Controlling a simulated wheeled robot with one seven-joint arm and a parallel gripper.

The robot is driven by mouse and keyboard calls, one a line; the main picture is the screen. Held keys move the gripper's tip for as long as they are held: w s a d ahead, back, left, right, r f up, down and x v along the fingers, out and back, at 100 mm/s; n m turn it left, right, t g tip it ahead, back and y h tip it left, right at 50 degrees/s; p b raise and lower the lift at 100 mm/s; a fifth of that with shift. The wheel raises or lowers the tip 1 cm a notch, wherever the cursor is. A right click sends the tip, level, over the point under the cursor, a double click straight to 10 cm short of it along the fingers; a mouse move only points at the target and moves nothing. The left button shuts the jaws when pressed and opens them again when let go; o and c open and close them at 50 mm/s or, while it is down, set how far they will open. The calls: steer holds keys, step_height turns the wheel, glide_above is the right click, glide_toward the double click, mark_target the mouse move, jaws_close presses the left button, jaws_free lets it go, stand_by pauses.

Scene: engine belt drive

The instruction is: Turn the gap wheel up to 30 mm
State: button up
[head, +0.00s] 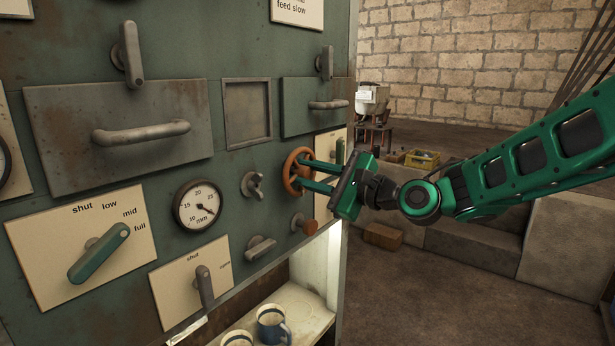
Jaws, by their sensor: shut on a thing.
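A small orange-brown handwheel (289,177) sticks out from the green panel, right of the middle. My gripper (306,174) comes in from the right, its two green fingers shut on the wheel's rim. The fingers and gripper body cover part of the wheel's right side. A round white dial (198,206) marked in mm sits to the left of the wheel. Its dark needle points to the lower right; the figure at its tip is too small to read for certain.
Close around the wheel are a grey tap knob (252,185), a grey lever (260,247) and an orange-brown knob (309,227). A green lever (98,253) sits on a plate at left. Mugs (272,326) stand on the shelf below. Floor at right is open.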

steer(key=shift+w+d+f, duration=0.1)
steer(key=shift+d+f, duration=0.05)
steer(key=shift+f, duration=0.1)
steer(key=o, duration=0.8)
steer(key=shift+w, duration=0.1)
steer(key=shift+c, duration=0.2)
steer(key=shift+r, duration=0.1)
steer(key=v, duration=1)
steer(key=shift+s+d, duration=0.2)
steer(key=shift+s, duration=0.1)
